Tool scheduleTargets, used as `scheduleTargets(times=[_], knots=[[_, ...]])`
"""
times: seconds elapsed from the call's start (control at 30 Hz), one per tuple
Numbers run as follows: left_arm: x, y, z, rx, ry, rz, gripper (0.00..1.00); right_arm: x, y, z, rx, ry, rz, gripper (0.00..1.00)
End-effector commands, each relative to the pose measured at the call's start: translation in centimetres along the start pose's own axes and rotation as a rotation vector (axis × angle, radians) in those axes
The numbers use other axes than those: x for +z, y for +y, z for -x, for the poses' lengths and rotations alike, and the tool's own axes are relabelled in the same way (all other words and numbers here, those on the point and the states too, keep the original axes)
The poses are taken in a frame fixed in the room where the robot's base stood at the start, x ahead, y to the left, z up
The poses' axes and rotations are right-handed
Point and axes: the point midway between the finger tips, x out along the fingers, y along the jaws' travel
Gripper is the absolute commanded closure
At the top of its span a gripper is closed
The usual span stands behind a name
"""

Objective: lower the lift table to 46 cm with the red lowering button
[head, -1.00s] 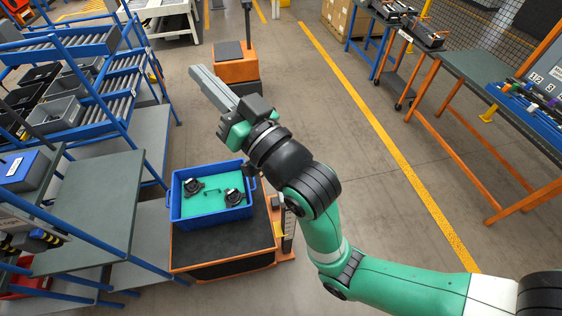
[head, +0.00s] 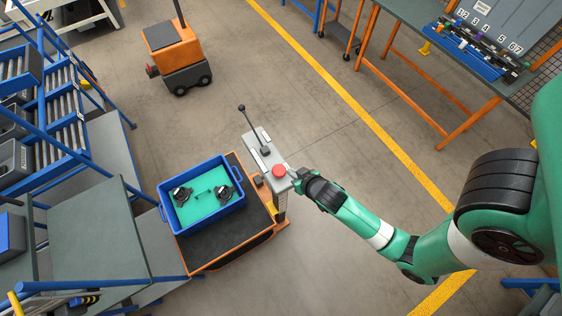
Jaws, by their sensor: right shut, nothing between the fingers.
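The lift table (head: 205,258) has a black top and an orange frame, and it carries a blue tote (head: 176,226) with a teal insert and black parts. A grey control box (head: 255,138) with a black lever stands at its right side. The red lowering button (head: 279,171) is on the box's near end. My right gripper (head: 291,173) is shut and empty, at the button's right edge, mostly hidden by its own wrist. I cannot tell whether it touches the button. My left gripper is not in view.
An orange cart (head: 172,46) stands behind the lift table. Grey-topped benches and blue racks (head: 90,235) are close on the left. An orange-legged bench (head: 415,20) is at the upper right. The floor between the control box and the yellow line is clear.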

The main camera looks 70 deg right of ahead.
Motion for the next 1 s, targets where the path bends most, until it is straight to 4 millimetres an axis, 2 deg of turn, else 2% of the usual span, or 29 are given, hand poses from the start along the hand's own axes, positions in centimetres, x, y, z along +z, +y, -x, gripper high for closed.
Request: scheduleTargets(times=[0.13,0.27,0.43,0.67,0.7,0.8,1.0], knots=[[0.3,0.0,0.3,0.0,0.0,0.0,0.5,0.0,-0.1,-0.5,-0.001,0.002,-0.001,1.0],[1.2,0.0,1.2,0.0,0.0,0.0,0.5,0.3,-0.1,-2.1,0.0,0.002,-0.001,1.0],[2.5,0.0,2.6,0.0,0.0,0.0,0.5,0.2,-0.1,-5.6,0.0,0.002,-0.002,1.0],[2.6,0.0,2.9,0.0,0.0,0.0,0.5,0.0,0.0,-10.3,0.0,0.001,-0.001,1.0],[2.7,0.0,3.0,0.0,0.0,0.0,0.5,0.6,-0.1,-10.8,0.0,-0.002,0.001,1.0],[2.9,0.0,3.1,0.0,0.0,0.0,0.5,1.7,-0.1,-11.8,-0.001,-0.001,0.0,1.0],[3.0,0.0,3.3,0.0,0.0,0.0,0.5,2.6,-0.1,-12.8,-0.001,0.003,-0.001,1.0]])
